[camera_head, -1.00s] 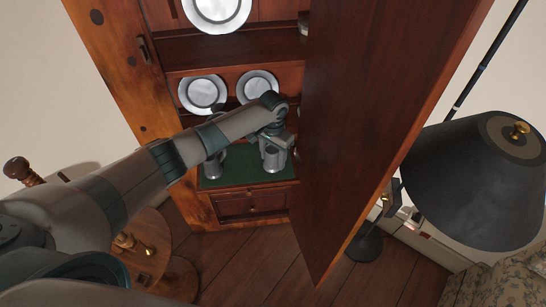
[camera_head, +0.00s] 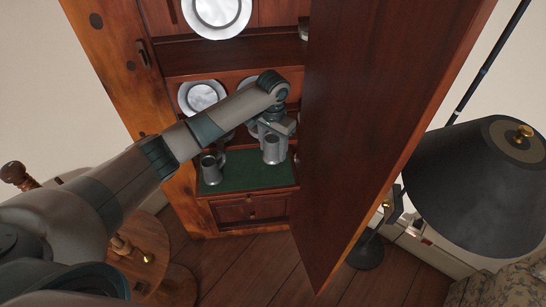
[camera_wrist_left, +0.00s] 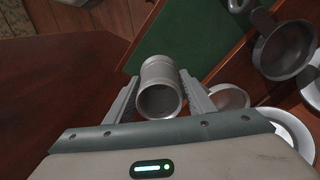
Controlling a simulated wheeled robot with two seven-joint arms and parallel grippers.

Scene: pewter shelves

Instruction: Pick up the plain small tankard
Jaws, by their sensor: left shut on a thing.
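A small grey pewter tankard (camera_head: 271,149) is in my left gripper (camera_head: 275,130), in front of the open cabinet and above its green shelf lining. In the left wrist view the same tankard (camera_wrist_left: 160,88) sits between the two fingers of the gripper (camera_wrist_left: 161,92), which are shut on its sides, its round opening facing the camera. My right gripper is not in view.
The open wooden door (camera_head: 365,130) stands close to the right of my left gripper. Pewter plates (camera_head: 201,97) lean on the shelf behind, partly covered by my arm. A black lamp (camera_head: 475,185) stands at the right, and a small round wooden table (camera_head: 150,240) at lower left.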

